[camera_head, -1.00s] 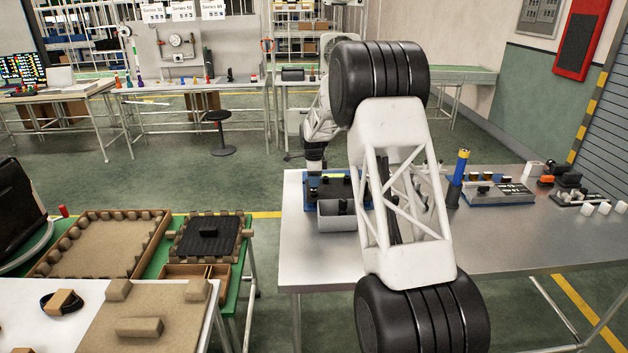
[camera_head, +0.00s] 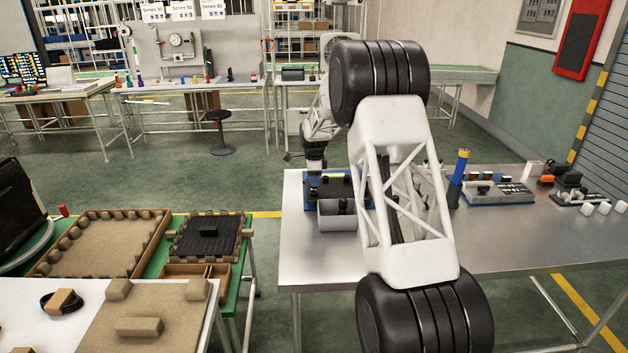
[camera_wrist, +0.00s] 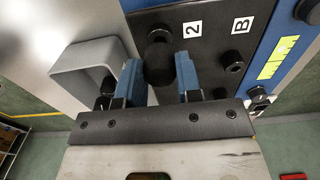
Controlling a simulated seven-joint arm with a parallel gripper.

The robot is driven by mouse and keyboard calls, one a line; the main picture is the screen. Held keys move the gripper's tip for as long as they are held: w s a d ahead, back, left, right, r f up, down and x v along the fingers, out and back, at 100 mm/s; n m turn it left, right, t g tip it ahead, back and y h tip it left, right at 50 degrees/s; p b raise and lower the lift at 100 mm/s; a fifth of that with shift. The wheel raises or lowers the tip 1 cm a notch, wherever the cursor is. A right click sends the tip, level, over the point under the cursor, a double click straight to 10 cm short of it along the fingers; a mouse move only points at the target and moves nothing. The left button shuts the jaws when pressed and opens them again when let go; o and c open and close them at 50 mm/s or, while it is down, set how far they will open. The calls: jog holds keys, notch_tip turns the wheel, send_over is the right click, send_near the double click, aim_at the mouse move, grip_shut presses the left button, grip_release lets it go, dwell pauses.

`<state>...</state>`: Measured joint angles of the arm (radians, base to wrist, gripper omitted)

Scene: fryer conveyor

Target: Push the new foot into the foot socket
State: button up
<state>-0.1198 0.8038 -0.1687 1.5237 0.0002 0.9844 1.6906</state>
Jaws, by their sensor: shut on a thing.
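My gripper (camera_wrist: 159,78) has two blue fingers, shut on a black round-topped foot (camera_wrist: 158,58) in the wrist view. The foot is at the dark plate (camera_wrist: 205,70) of a blue fixture (camera_wrist: 296,45), next to a printed "2". Its lower end and the socket are hidden, so I cannot tell how deep it sits. A black knob-like part (camera_wrist: 232,60) stands on the plate below a printed "B". In the head view the blue fixture (camera_head: 345,186) is on the metal bench, below my wrist; the fingers are too small to make out there.
A grey open box (camera_wrist: 75,72) with a black part inside stands close left of my gripper; it also shows in the head view (camera_head: 337,222). A blue cylinder with a yellow top (camera_head: 459,175) stands right of my arm. The front of the metal bench (camera_head: 315,262) is clear.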

jog(key=shift+f, duration=0.95)
dwell(0.9)
jog(key=o, duration=1.1)
jog(key=shift+r, duration=0.25)
jog(key=shift+r, duration=2.75)
jog(key=shift+r, duration=0.1)
jog(key=shift+r, duration=3.85)
